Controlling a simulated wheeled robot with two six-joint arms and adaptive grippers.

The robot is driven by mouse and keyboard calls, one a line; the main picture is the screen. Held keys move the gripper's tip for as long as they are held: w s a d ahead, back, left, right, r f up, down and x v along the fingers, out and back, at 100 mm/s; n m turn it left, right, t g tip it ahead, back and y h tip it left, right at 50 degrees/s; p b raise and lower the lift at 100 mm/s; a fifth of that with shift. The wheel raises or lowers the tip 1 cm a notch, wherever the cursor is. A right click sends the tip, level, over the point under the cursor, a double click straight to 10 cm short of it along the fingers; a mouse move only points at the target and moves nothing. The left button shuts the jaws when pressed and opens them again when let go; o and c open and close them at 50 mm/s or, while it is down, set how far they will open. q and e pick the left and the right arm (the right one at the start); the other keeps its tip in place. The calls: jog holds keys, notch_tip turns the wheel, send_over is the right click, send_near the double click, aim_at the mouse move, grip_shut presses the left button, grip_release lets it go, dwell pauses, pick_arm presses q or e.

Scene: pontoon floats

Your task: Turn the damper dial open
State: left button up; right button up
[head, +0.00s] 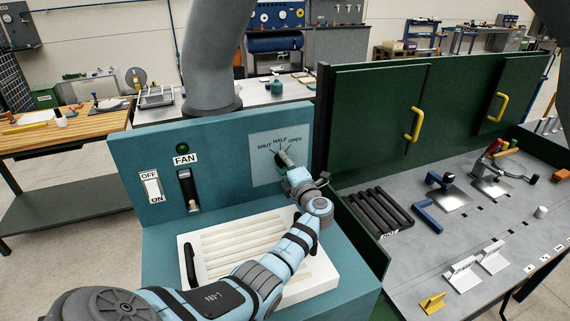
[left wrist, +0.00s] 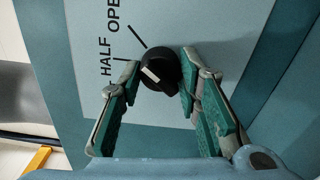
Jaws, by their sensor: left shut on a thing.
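The damper dial is a round black knob (left wrist: 155,70) with a white mark, on a pale plate (head: 265,168) lettered SHUT, HALF, OPEN on the teal panel. In the left wrist view the mark lies on the side nearer the HALF line than the OPEN line; its exact setting is hard to read. My left gripper (head: 287,165) reaches the dial; in the left wrist view its two green-padded fingers (left wrist: 158,66) are closed on the knob from both sides. In the head view the gripper and wrist mostly hide the dial. My right gripper is not in view.
A white slatted grille (head: 225,245) lies below my left arm. Green cabinets with yellow handles (head: 415,118) and a grey bench stand right.

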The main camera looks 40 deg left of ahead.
pick_arm(q)
jog(key=shift+m, duration=0.8)
jog(key=o, duration=1.2)
jog(key=shift+c, duration=0.2)
jog(key=v, duration=1.2)
jog(key=shift+w+a, duration=0.1)
jog(key=shift+a, duration=0.05)
